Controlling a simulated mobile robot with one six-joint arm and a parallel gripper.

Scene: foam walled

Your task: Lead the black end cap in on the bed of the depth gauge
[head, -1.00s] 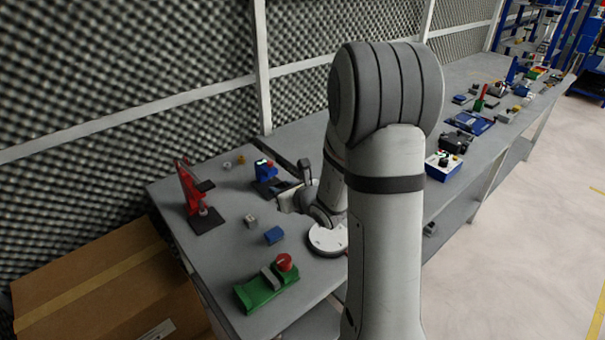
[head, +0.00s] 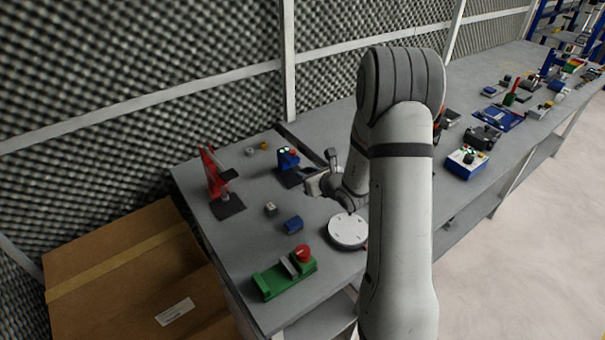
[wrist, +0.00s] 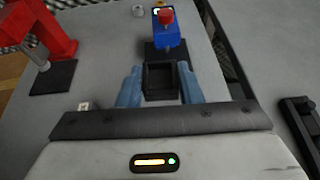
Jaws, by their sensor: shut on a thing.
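A blue device with a red knob and a small lit display (wrist: 166,28), apparently the depth gauge, stands straight ahead of my gripper in the wrist view. Its dark bed (wrist: 160,50) reaches toward me. It also shows in the head view (head: 287,158). The black end cap (wrist: 160,81), square with a hollow middle, sits between the two blue fingers of my gripper (wrist: 158,70), which is shut on it. In the picture, the cap lies just in front of the bed; whether they touch is unclear. In the head view the cap cannot be made out.
A red press (head: 214,175) on a black base stands left of the gauge. A small grey block (head: 270,209), a blue block (head: 293,225) and a green fixture with a red knob (head: 284,277) lie nearer. Two small rings lie behind. Bare tabletop (head: 250,238) lies between them.

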